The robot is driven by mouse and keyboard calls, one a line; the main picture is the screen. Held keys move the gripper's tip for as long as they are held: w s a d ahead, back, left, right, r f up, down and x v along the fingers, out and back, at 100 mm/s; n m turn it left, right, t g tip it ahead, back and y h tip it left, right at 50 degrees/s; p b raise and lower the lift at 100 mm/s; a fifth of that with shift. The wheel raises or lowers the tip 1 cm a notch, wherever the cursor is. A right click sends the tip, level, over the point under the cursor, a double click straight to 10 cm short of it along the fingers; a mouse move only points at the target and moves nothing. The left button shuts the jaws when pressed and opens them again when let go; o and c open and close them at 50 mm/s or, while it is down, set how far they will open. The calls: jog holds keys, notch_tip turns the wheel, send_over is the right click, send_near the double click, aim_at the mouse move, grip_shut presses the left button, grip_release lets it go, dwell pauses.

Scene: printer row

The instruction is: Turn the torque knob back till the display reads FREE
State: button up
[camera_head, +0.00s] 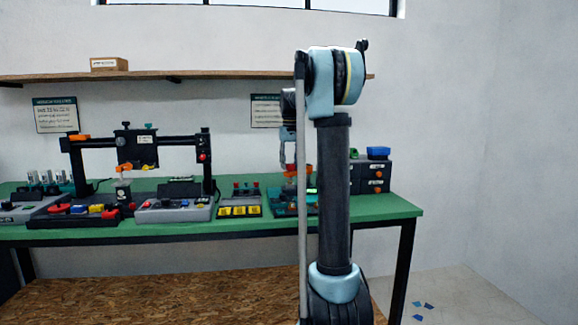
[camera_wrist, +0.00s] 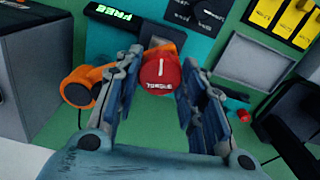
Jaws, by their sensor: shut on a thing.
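The round red torque knob (camera_wrist: 160,72), with a white line and the word TORQUE, shows at the centre of the wrist view. My gripper (camera_wrist: 163,60) is shut on it, one finger at each side. An orange part shows behind the knob. The display (camera_wrist: 113,16) is a black bar on the teal panel at the upper left. Its green letters appear upside down and look like FREE. In the head view my gripper (camera_head: 289,163) is above the teal device, partly hidden by my arm, and the display (camera_head: 311,190) is a small green glow.
An orange round part (camera_wrist: 82,86) lies left of my fingers, and a grey tray (camera_wrist: 252,62) is at the right. Yellow labelled switches (camera_head: 238,211) stand left of the device on the green bench (camera_head: 400,207). Dark drawers (camera_head: 371,178) stand at its right.

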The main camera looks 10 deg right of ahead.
jog(key=o, duration=1.1)
notch_tip(320, 180, up, 12)
jog(key=shift+w+f, duration=0.1)
dwell(0.9)
